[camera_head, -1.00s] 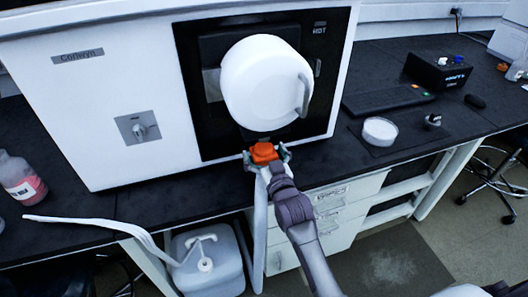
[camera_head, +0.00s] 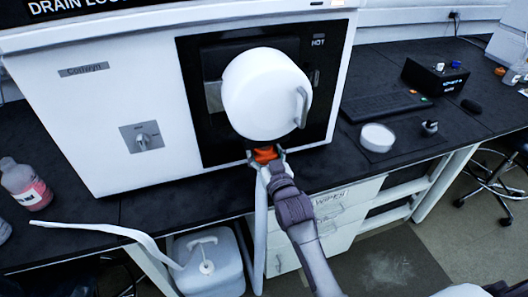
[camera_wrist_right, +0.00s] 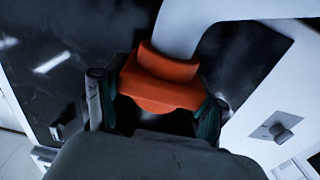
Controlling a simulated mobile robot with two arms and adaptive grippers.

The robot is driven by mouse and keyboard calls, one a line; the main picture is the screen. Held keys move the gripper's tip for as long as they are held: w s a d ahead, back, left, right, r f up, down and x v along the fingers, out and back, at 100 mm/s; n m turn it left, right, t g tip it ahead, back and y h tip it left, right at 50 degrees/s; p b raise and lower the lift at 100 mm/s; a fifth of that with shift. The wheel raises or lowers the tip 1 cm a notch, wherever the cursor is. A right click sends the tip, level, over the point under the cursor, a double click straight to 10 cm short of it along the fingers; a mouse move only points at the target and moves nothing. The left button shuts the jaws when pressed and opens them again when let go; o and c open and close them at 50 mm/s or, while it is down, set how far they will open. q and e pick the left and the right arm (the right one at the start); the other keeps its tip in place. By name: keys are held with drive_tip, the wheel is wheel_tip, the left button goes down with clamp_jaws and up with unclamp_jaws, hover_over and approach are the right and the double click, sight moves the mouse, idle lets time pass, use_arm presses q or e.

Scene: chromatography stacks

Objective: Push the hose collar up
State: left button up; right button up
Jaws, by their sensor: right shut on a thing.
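The orange hose collar (camera_head: 266,154) sits just below the white round door of the machine, at the bench's front edge. My right gripper (camera_head: 267,157) is shut on it, with a finger on each side. In the right wrist view the collar (camera_wrist_right: 165,80) lies between the fingers of my right gripper (camera_wrist_right: 152,100), and a white hose (camera_wrist_right: 195,28) runs out of it. In the head view a pale hose (camera_head: 260,225) hangs below the collar. The fitting behind the collar is mostly hidden. My left gripper is not in view.
The white round door (camera_head: 265,95) bulges out just above my right gripper. A white jug (camera_head: 207,265) stands below the bench, with a pale tube (camera_head: 110,229) near it. A bottle (camera_head: 24,184) stands at left, and a white dish (camera_head: 377,138) at right.

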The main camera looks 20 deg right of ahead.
wheel_tip(320, 180, up, 2)
drive_tip(key=shift+r+p, duration=0.1)
drive_tip(key=shift+p, duration=0.2)
drive_tip(key=o, duration=1.7)
drive_tip(key=shift+s+f, duration=0.1)
drive_tip(key=shift+f, duration=0.15)
drive_tip(key=shift+s, duration=0.3)
drive_tip(key=s, duration=1.1)
drive_tip(key=shift+d, duration=0.2)
